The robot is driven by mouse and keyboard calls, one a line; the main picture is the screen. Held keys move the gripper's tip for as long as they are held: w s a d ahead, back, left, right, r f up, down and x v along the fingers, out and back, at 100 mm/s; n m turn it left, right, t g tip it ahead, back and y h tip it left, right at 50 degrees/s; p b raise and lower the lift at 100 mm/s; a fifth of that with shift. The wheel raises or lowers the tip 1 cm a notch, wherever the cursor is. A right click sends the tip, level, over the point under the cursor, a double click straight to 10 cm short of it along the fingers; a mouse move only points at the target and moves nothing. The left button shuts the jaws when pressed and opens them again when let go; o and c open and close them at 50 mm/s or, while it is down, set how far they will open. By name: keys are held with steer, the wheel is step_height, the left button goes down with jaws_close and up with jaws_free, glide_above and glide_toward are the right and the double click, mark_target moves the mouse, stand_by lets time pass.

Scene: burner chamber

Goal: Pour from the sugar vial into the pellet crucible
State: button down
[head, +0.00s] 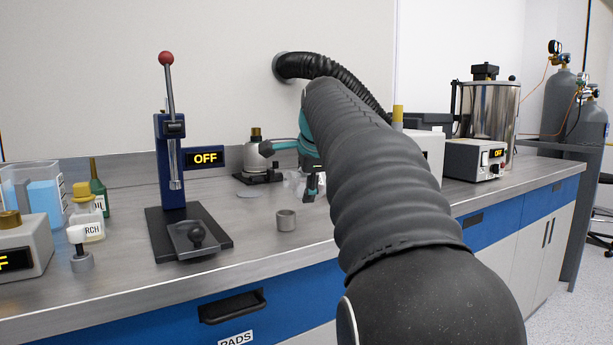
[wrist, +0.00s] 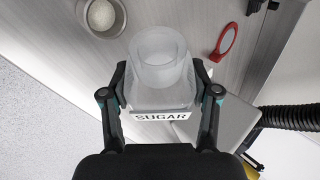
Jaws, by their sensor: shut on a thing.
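My gripper (head: 312,186) is shut on the sugar vial (wrist: 160,75), a clear, open-mouthed vial with a white SUGAR label. In the wrist view my gripper's fingers (wrist: 160,85) hold it from both sides. In the head view the vial (head: 294,180) is small and partly hidden by my gripper and arm. A small grey metal cup, which looks like the pellet crucible (head: 286,220), stands on the bench below and slightly left of my gripper. The crucible (wrist: 102,16) also shows at the top left of the wrist view, apart from the vial, with something whitish inside.
A blue press (head: 172,150) with a red-knobbed lever stands to the left. A capped jar (head: 92,222), a green bottle (head: 98,185) and a clear tank (head: 45,192) are farther left. A red-rimmed oval object (wrist: 224,42) lies right of the vial. The bench's front edge is close to the crucible.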

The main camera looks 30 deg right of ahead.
mark_target(296, 188)
steer(key=shift+d+r+y, duration=0.15)
steer(key=shift+y, duration=0.35)
steer(key=shift+r+m+y, duration=0.1)
steer(key=shift+m+y, duration=0.4)
steer(key=shift+y, duration=0.2)
steer(key=m+y, duration=0.1)
steer(key=y, duration=0.1)
steer(key=shift+a+y, duration=0.2)
steer(key=shift+y, duration=0.2)
steer(key=shift+a+r+m+y, duration=0.1)
steer(key=shift+a+m+y, duration=0.25)
steer(key=shift+y, duration=0.45)
steer(key=m+y, duration=0.1)
steer(key=y, duration=0.1)
steer(key=a+f+m+t+y, duration=0.1)
steer(key=shift+a+y, duration=0.1)
steer(key=shift+y, duration=0.3)
steer(key=shift+a+f+m+t+y, duration=0.35)
steer(key=shift+a+f+y, duration=0.1)
steer(key=shift+y, duration=0.45)
